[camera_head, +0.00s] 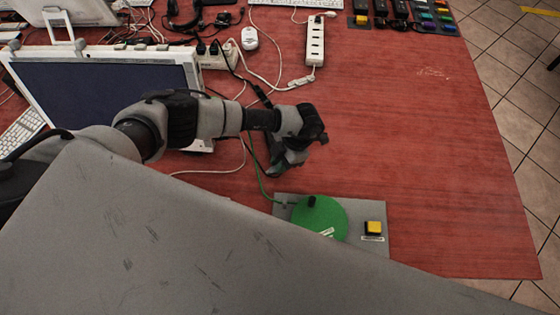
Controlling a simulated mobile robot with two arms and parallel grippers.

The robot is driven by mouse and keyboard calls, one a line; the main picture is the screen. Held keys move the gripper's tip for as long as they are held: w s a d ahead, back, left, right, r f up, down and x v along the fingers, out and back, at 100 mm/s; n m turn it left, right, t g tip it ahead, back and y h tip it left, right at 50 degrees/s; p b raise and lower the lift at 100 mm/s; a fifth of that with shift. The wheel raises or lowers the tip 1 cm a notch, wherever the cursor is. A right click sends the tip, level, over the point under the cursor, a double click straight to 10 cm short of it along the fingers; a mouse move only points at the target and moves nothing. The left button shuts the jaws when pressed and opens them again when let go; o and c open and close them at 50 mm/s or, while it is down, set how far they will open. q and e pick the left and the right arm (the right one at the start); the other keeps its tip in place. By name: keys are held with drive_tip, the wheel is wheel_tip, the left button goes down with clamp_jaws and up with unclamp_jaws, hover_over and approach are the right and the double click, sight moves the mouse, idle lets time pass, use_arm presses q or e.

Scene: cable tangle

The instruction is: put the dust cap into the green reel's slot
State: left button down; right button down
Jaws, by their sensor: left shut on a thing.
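The green reel (325,218) is a round green disc on a grey plate (350,207) near the table's front, with a small black piece (311,201) at its upper left edge. I cannot make out its slot from here. My left gripper (280,168) points down above the table, up and left of the reel and apart from it. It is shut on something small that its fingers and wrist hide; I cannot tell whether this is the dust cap. No dust cap shows clearly elsewhere. My right gripper is not in view.
A yellow block (373,228) sits on the plate's right side. A green cable (257,170) runs by the gripper to the reel. A monitor (105,88) stands left; a power strip (315,42) and tangled cables lie behind. The table's right half is clear.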

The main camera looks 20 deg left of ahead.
use_arm(q)
drive_tip(key=shift+r+p, duration=2.6)
drive_tip(key=shift+r, duration=0.85)
